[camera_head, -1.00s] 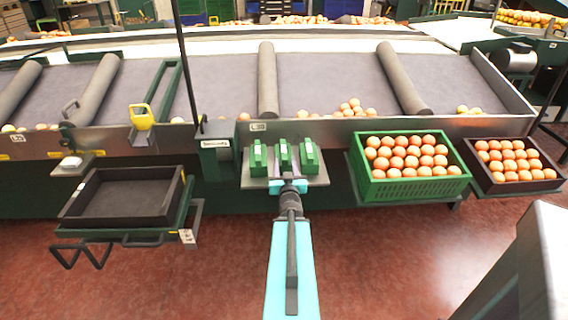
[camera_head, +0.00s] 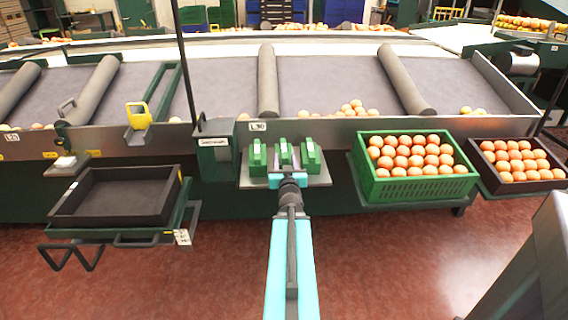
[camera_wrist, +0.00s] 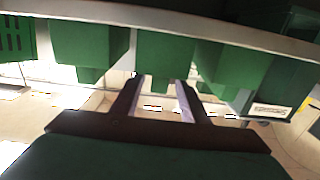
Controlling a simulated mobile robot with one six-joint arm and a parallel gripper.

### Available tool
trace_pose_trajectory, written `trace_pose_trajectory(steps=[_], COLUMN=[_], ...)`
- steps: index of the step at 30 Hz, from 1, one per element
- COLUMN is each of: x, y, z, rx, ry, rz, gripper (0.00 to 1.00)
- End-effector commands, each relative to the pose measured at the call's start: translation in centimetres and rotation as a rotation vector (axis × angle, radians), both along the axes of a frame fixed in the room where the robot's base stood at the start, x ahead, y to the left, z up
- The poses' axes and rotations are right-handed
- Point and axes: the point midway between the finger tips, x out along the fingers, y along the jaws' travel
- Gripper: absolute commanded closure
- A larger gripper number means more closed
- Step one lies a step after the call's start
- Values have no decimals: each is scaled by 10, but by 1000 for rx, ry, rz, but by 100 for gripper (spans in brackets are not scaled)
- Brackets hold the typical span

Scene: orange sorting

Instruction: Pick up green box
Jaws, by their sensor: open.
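Three green boxes stand side by side on a small grey shelf (camera_head: 247,183) at the conveyor's front edge: a left box (camera_head: 257,158), a middle box (camera_head: 284,153) and a right box (camera_head: 312,157). My gripper (camera_head: 288,174) is in front of the middle box and hides its lower part. In the wrist view my open fingers (camera_wrist: 156,92) point at the middle box (camera_wrist: 165,52), with other green boxes (camera_wrist: 90,42) on either side. Nothing is visibly held. Whether the fingertips reach around the box cannot be told.
A green crate full of oranges (camera_head: 420,188) and a dark crate of oranges (camera_head: 515,184) stand to the right. An empty dark tray (camera_head: 115,213) is at the left. The red floor in front is open.

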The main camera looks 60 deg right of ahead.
Motion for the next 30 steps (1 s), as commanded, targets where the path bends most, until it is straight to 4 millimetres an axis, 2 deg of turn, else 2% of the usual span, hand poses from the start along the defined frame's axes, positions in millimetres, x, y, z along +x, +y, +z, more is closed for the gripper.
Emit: trace_pose_trajectory(steps=[18,30], x=[8,8], y=[-14,-15], z=[-1,1], rx=[-3,-2], ry=[-1,0], rz=[-6,-8], gripper=[59,59])
